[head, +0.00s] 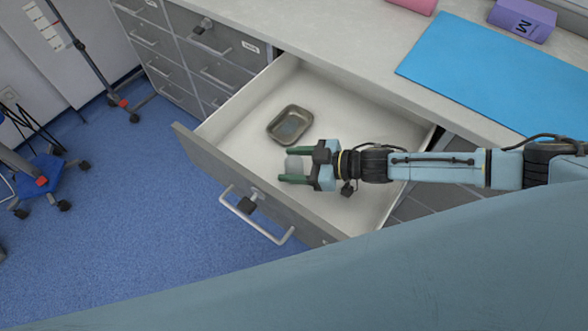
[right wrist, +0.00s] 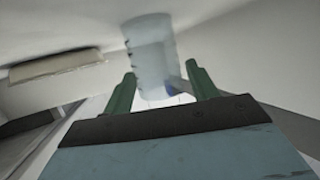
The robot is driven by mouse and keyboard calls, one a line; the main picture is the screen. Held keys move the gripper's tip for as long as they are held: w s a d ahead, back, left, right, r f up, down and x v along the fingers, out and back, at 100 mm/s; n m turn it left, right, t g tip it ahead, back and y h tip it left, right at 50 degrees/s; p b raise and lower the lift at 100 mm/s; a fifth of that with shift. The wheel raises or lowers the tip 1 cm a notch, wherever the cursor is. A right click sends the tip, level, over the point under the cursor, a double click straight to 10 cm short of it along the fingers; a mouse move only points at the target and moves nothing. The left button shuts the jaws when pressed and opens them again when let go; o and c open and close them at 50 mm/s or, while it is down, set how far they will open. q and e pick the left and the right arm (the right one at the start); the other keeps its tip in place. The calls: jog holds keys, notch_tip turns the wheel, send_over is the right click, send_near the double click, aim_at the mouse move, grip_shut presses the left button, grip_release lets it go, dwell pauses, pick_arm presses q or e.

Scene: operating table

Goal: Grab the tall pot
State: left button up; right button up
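The tall pot is a pale, translucent cup (head: 296,163) inside the pulled-out drawer. It lies between the two green fingers of my right gripper (head: 291,165), which reaches in from the right. In the right wrist view the pot (right wrist: 150,50) stands ahead of and between the fingertips of my right gripper (right wrist: 161,75). My left gripper is not in view.
A small metal tray (head: 290,124) lies in the white-lined open drawer (head: 255,100), behind the pot. The drawer front (head: 215,170) has a handle. On the counter are a blue mat (head: 490,75), a purple box (head: 522,20) and a pink item (head: 412,5).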

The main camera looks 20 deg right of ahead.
jog(key=c, duration=0.8)
